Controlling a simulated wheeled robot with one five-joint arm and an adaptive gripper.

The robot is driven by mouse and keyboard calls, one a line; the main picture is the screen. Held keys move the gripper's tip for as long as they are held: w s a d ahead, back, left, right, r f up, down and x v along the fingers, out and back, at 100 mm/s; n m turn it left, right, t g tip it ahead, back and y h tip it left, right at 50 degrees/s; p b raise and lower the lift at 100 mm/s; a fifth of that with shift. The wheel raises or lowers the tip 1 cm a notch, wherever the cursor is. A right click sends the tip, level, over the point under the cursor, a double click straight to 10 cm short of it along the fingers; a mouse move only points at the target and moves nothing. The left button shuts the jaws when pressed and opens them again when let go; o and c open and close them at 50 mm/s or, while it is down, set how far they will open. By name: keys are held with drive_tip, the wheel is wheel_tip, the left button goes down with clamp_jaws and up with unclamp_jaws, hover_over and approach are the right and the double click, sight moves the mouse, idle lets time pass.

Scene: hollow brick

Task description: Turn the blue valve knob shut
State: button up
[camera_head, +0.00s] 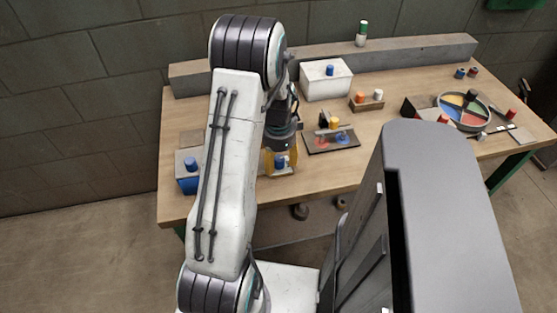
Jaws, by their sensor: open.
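Several small blue cylinders show, and I cannot tell for certain which is the valve knob. One blue knob (280,162) is below my wrist, close to the table's front edge. My gripper (281,158) points down there, open, with yellow parts on either side of this knob. Whether it touches the knob is not clear, and the wrist hides part of the spot. Another blue cylinder (330,70) stands on a white box (318,86) further back. A third blue piece (191,163) is on a grey and blue box (186,183) left of my arm.
The wooden table (225,95) has a grey ledge (400,52) along its back. A dark board (325,147) with coloured pieces lies right of my gripper. A small block (366,104) holds orange and white cylinders. A coloured round tray (449,118) is at right.

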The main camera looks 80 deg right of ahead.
drive_tip(key=shift+c, duration=0.2)
clamp_jaws()
idle(0.4)
